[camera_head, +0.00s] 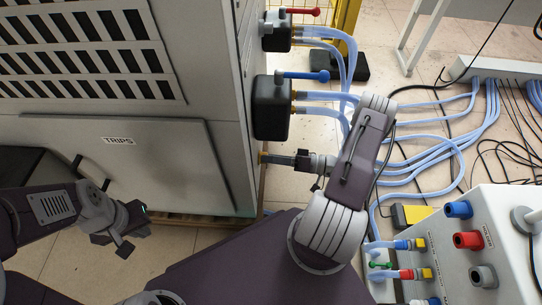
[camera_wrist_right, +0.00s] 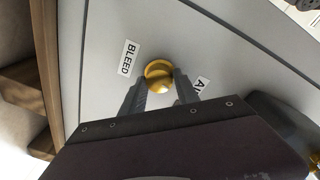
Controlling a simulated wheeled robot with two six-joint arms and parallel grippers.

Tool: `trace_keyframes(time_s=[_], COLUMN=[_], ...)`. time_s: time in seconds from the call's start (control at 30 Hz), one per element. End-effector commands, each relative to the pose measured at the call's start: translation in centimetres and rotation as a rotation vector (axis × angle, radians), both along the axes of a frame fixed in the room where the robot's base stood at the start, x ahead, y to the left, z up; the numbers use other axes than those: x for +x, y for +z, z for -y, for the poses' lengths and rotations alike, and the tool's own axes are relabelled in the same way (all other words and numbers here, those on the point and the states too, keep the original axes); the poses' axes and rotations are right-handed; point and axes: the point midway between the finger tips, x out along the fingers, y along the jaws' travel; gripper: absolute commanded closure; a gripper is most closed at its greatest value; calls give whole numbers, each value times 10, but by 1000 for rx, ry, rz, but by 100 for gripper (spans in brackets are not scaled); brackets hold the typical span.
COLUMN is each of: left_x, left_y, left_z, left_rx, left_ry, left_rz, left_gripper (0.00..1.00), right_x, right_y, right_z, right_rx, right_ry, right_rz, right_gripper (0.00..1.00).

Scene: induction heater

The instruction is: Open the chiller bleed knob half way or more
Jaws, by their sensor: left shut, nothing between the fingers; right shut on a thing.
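The yellow bleed knob (camera_wrist_right: 158,72) is on a grey panel in the right wrist view, to the right of the BLEED label (camera_wrist_right: 128,58). The two fingers of my right gripper (camera_wrist_right: 158,88) are shut on it, one at each side. In the head view my right gripper (camera_head: 272,158) reaches the lower right side of the big grey cabinet (camera_head: 225,130), and the knob there is mostly hidden by the fingers. My left gripper (camera_head: 128,232) is shut and empty in front of the cabinet's lower left part.
Above my right gripper, two dark boxes (camera_head: 271,108) with a blue-handled valve (camera_head: 303,75) and a red-handled valve (camera_head: 295,12) stick out of the cabinet. Blue hoses (camera_head: 400,165) run across the floor. A grey unit (camera_head: 490,215) with coloured ports stands at the right.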

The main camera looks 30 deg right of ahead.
Motion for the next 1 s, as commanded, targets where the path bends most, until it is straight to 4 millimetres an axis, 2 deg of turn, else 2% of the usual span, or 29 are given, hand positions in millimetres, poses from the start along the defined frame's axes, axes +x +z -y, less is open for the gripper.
trace_keyframes(time_s=[0.03,0.4,1.0], left_x=[0,0,0], left_y=[9,39,69], left_z=[0,0,0], left_rx=[0,0,0], left_ry=[0,0,0], left_rz=[0,0,0], left_gripper=[100,100,100], right_x=[0,0,1], right_y=[4,4,2], right_z=[0,0,1], right_rx=[17,197,495], right_ry=[0,0,1], right_rz=[-32,-327,-812], right_gripper=[100,100,100])
